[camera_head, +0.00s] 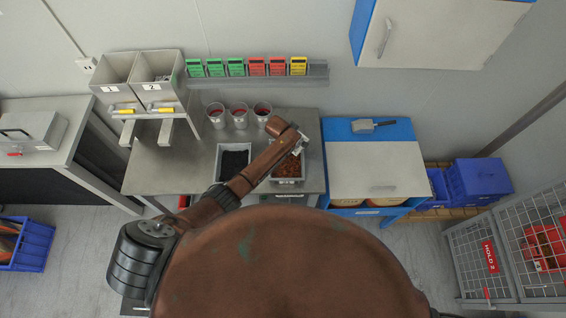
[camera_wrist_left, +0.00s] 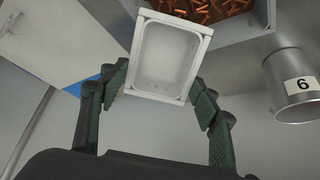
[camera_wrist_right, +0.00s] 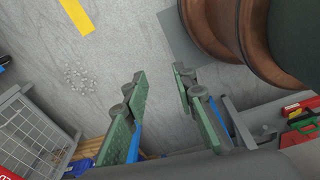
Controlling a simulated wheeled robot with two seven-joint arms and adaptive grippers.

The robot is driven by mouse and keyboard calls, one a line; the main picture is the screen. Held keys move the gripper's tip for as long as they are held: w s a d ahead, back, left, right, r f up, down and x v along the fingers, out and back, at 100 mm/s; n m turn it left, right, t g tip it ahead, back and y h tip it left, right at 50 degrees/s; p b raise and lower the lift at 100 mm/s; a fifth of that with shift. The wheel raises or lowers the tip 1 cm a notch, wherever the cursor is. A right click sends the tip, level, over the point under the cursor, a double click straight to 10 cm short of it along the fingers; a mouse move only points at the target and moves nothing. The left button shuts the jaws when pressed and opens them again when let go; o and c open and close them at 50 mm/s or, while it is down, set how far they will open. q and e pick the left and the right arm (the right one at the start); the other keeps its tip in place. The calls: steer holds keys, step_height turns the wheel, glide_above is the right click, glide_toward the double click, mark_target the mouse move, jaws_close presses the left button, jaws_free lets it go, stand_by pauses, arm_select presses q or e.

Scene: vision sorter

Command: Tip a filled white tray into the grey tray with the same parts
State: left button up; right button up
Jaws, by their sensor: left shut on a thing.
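My left gripper (camera_wrist_left: 160,96) is shut on a small white tray (camera_wrist_left: 168,58), one finger on each side. The tray's inside shows bare and white in the left wrist view. A grey tray (camera_wrist_left: 240,28) with copper-coloured parts (camera_wrist_left: 205,8) lies just beyond it. In the head view my left gripper (camera_head: 299,146) is over the far part of that grey tray (camera_head: 288,182), with reddish-brown parts (camera_head: 287,168) inside; my arm hides some of it. Another grey tray (camera_head: 221,152) holds black parts (camera_head: 234,162). My right gripper (camera_wrist_right: 160,92) is open and empty above the floor.
Several cups (camera_head: 239,117) stand at the back of the steel table (camera_head: 165,165). A metal cup marked 6 or 9 (camera_wrist_left: 292,85) is near the white tray. A two-part grey bin (camera_head: 140,68) is at the left. A blue-and-white cabinet (camera_head: 375,170) with a scoop (camera_head: 365,126) adjoins the table's right.

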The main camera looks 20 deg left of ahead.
arm_select(q)
steer(key=shift+w+d, duration=0.3)
steer(key=shift+w, duration=0.1)
steer(key=shift+w+d+r+g, duration=0.1)
steer(key=shift+w+g, duration=0.15)
steer(key=shift+g, duration=0.15)
steer(key=shift+w+d+r+g+y+b, duration=0.1)
steer(key=shift+w+d+g+y+b, duration=0.3)
steer(key=shift+b, duration=0.4)
steer(key=w+g+b, duration=0.1)
steer(key=b, duration=0.5)
steer(key=w+d+f+g+y+b, duration=0.1)
steer(key=b, duration=0.6)
steer(key=w+d+f+g+y+b, duration=0.1)
steer(key=w+b, duration=0.1)
steer(key=b, duration=0.5)
steer(key=shift+d+g, duration=0.15)
steer(key=shift+g, duration=0.15)
